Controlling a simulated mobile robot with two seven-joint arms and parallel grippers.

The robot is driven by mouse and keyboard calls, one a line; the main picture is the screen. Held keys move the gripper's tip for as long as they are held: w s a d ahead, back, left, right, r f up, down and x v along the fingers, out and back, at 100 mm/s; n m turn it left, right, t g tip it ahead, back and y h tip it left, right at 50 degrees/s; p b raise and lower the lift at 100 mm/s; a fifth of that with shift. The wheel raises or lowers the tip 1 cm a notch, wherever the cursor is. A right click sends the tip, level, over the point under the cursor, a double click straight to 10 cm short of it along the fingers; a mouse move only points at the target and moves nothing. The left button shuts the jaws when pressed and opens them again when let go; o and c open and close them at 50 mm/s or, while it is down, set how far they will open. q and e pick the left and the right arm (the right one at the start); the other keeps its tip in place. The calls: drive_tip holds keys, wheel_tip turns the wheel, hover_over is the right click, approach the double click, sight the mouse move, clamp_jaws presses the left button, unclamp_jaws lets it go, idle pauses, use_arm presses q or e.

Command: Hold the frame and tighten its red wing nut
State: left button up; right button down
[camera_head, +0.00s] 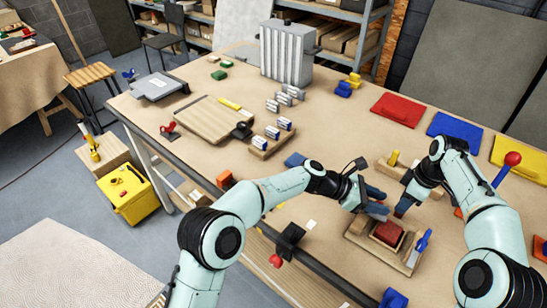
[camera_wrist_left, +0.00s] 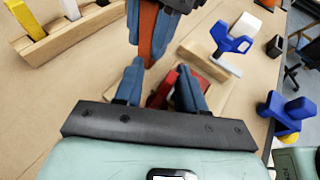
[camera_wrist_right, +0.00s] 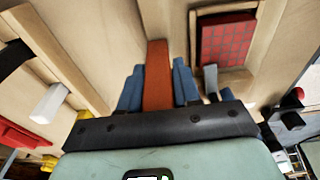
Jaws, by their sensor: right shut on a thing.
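The wooden frame (camera_head: 356,238) lies on the bench at the front right with a red gridded panel (camera_head: 387,233) inside it. The panel also shows in the right wrist view (camera_wrist_right: 228,42). My right gripper (camera_wrist_right: 158,68) is shut on an orange-red bar (camera_wrist_right: 158,92), which stands between its blue fingers just beside the frame. My left gripper (camera_wrist_left: 161,68) has its fingers apart with nothing between them. It is close to the right gripper, above the frame's far left corner. I cannot pick out a red wing nut on the frame; the grippers may hide it.
A blue clamp (camera_head: 422,241) stands at the frame's right side. A wooden rack (camera_wrist_left: 75,38) with colored pieces lies behind. A black clamp with a red knob (camera_head: 276,260) grips the bench's front edge. Bare bench top lies left of the frame.

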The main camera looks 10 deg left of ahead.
use_arm(q)
drive_tip(key=n+t, duration=0.1)
drive_tip(key=t, duration=0.1)
drive_tip(key=n+t, duration=0.2)
drive_tip(key=shift+w+n+y, duration=0.2)
drive_tip(key=shift+n+y, duration=0.1)
drive_tip(key=shift+d+f+n+t+y, duration=0.1)
drive_tip(key=shift+f+n+t+y, duration=0.35)
drive_tip(key=shift+n+t, duration=0.35)
drive_tip(key=shift+w+a+r+n+t+y, duration=0.1)
drive_tip(key=shift+w+r+n+t+y, duration=0.1)
drive_tip(key=shift+n+t+y, duration=0.55)
drive_tip(key=shift+w+a+r+n+t+y, duration=0.15)
drive_tip(key=shift+n+t+y, duration=0.25)
drive_tip(key=shift+n+t, duration=0.6)
drive_tip(key=n+t+y, duration=0.2)
drive_tip(key=n, duration=0.1)
drive_tip(key=shift+a+r+t+y, duration=0.15)
drive_tip(key=shift+t+y, duration=0.1)
drive_tip(key=shift+y, duration=0.15)
drive_tip(key=v, duration=1.2)
drive_tip(key=w+a+f+t+y, duration=0.1)
drive_tip(key=w+a+y, duration=0.2)
drive_tip(key=w+a, duration=0.6)
drive_tip(key=w+a+f+t+y, duration=0.1)
drive_tip(key=w+a+y, duration=0.2)
drive_tip(key=w+a, duration=0.6)
drive_tip(key=shift+w+a+n+y, duration=0.15)
drive_tip(key=shift+a+n+y, duration=0.25)
drive_tip(key=shift+a, duration=3.3)
